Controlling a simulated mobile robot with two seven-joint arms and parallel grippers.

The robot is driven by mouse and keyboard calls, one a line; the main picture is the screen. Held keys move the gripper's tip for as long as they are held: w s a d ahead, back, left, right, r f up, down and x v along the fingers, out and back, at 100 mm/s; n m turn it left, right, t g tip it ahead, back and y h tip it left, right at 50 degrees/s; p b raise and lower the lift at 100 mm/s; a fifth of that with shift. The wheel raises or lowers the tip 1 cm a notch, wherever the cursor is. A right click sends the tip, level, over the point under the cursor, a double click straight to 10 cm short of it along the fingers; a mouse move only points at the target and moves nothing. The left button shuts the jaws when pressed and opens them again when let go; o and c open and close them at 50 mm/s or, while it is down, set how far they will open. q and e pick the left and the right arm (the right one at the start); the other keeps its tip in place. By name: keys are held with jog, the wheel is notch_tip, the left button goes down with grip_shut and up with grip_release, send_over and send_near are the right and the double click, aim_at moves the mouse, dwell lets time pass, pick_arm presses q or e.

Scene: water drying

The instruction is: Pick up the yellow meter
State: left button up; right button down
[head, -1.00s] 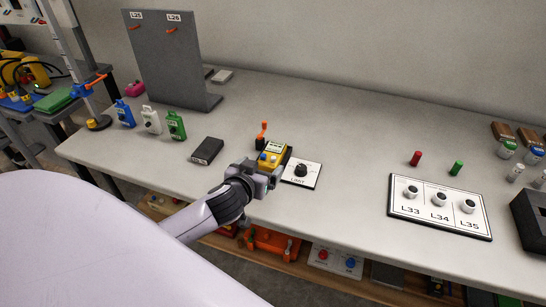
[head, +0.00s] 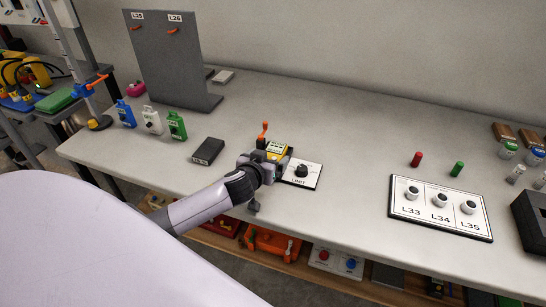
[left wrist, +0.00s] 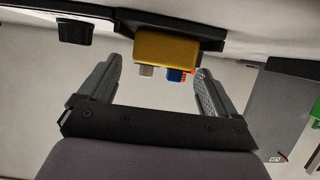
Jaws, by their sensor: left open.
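The yellow meter (head: 277,147) stands on the table in the head view, partly hidden behind my left gripper. In the left wrist view the yellow meter (left wrist: 166,46) shows at the top middle, with a grey and a blue knob facing me. My left gripper (head: 273,161) is at the meter's near side. In the left wrist view its two fingers (left wrist: 158,78) are apart, one toward each side of the meter, and nothing is clamped between them. My right gripper is in neither view.
A LIMIT panel with a black knob (head: 301,171) lies just right of the meter. A black box (head: 208,151) lies to the left, and an orange-handled piece (head: 263,132) stands close behind. The L33–L35 panel (head: 440,229) is farther right. The table middle behind is clear.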

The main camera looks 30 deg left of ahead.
pick_arm(q)
jog(key=shift+c, duration=0.3)
jog(key=c, duration=1)
jog(key=shift+r, duration=0.1)
jog(key=shift+c, duration=1.3)
